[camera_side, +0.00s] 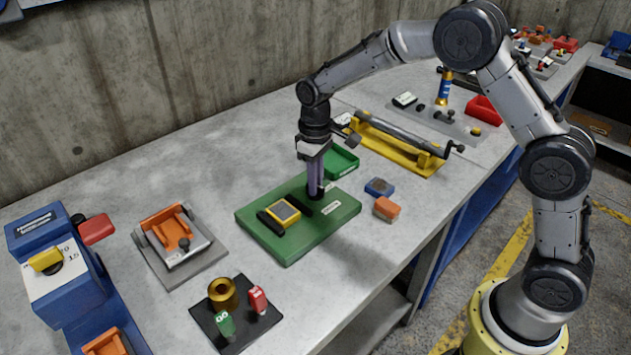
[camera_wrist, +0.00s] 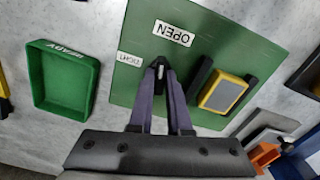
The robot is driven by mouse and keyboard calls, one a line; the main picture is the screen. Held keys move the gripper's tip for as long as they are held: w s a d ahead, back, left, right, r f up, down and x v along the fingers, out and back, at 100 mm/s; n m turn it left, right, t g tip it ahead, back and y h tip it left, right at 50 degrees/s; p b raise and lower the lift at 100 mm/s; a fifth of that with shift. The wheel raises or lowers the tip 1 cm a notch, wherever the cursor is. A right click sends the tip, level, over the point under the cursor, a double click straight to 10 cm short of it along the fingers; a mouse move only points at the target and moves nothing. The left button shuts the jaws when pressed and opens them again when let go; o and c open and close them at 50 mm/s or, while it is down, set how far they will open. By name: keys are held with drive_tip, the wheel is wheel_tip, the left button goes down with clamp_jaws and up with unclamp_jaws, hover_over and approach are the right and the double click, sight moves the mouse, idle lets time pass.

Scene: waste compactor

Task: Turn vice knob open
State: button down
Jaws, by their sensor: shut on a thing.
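The vice is a green plate (camera_side: 290,245) on the bench, with black jaw bars beside a yellow block with a grey top (camera_side: 285,212). In the wrist view, the green plate (camera_wrist: 205,22) carries a white OPEN label (camera_wrist: 173,33) and a smaller label (camera_wrist: 130,59), apparently TIGHT. My gripper (camera_side: 316,190) points down over the right part of the plate. Its purple fingers (camera_wrist: 160,68) are close together, shut on the dark vice knob, which they mostly hide. The yellow block (camera_wrist: 223,94) stands apart from the fingers, to their right in the wrist view.
A green READY tray (camera_wrist: 62,78) sits just behind the plate. Blue (camera_side: 379,187) and orange (camera_side: 386,208) blocks lie to its right. A yellow fixture with a grey bar (camera_side: 400,140) stands at back right. A black mat (camera_side: 205,318) and blue machine (camera_side: 60,270) are left.

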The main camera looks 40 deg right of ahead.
drive_tip(key=shift+r+m, duration=0.1)
drive_tip(key=shift+m, duration=1.2)
drive_tip(key=c, duration=0.9)
unclamp_jaws()
drive_tip(key=shift+o, duration=0.2)
wheel_tip(320, 180, up, 14)
